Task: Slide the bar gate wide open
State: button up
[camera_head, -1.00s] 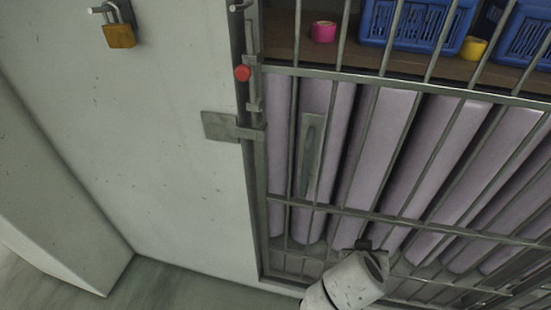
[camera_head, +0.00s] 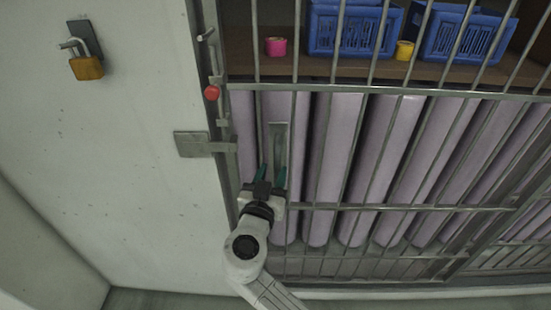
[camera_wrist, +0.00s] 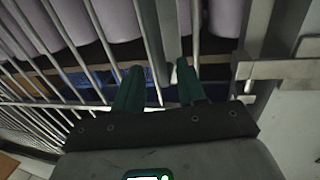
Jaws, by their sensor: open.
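The bar gate (camera_head: 375,207) is a grey metal frame with upright bars. It stands shut against the left post, as far as I can see. A flat grey upright pull handle (camera_head: 277,140) is near its left side. My gripper (camera_head: 272,176) is open at the handle's lower part, its teal fingers on either side of it in the head view. In the wrist view, my open gripper (camera_wrist: 157,68) has a grey upright piece, likely the handle (camera_wrist: 171,35), between its fingertips. Contact cannot be told. A bolt with a red knob (camera_head: 211,92) is on the gate's left edge, above a latch plate (camera_head: 192,144).
A brass padlock (camera_head: 87,67) hangs on the pale wall (camera_head: 110,200) at left. Behind the bars are lilac rolls (camera_head: 335,160), and a shelf with blue crates (camera_head: 345,28), a pink roll (camera_head: 276,46) and a yellow roll (camera_head: 404,50). Close bars flank my fingers.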

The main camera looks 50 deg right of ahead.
aim_at(276, 164)
jog(key=shift+p+x, duration=0.45)
jog(key=shift+x, duration=2.05)
jog(key=shift+c, duration=0.5)
grip_shut()
